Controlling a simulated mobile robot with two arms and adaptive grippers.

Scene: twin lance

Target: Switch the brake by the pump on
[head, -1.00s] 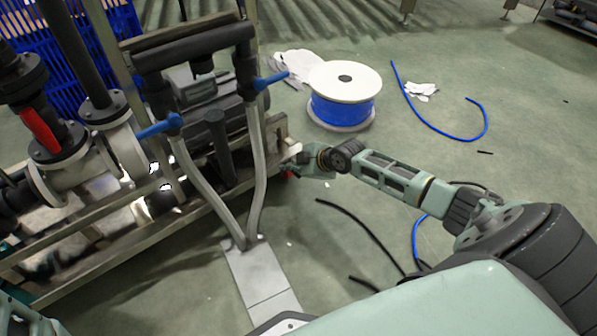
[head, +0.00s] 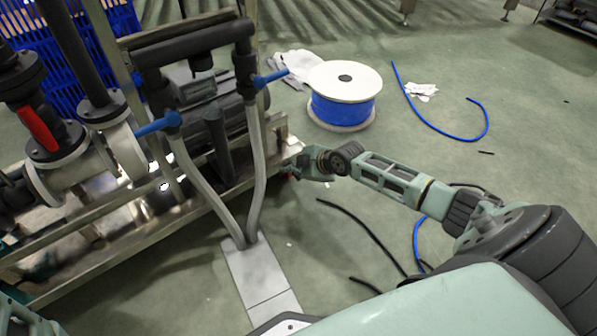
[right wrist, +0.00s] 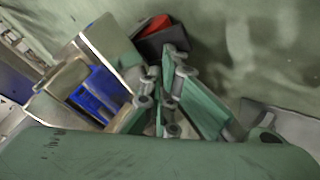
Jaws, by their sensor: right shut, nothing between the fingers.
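The pump (head: 205,95) stands on a metal frame at the left of the head view, with dark pipes and blue lever handles. In the right wrist view, a red piece (right wrist: 155,26) sits on a dark housing just beyond the fingertips. It looks like the brake, but I cannot read its position. My right gripper (head: 298,168) is at the right end of the pump frame, low down. Its green fingers (right wrist: 162,82) are shut and empty, pointing towards the dark housing; contact cannot be told. In the head view the gripper and frame end mostly hide the red piece. My left gripper is out of view.
A blue cable reel (head: 343,97) stands behind my right arm. A blue hose (head: 432,127) and a black hose (head: 365,230) lie on the floor. Two grey hoses run down to a floor plate (head: 262,280). A blue part (right wrist: 100,92) is left of the fingers.

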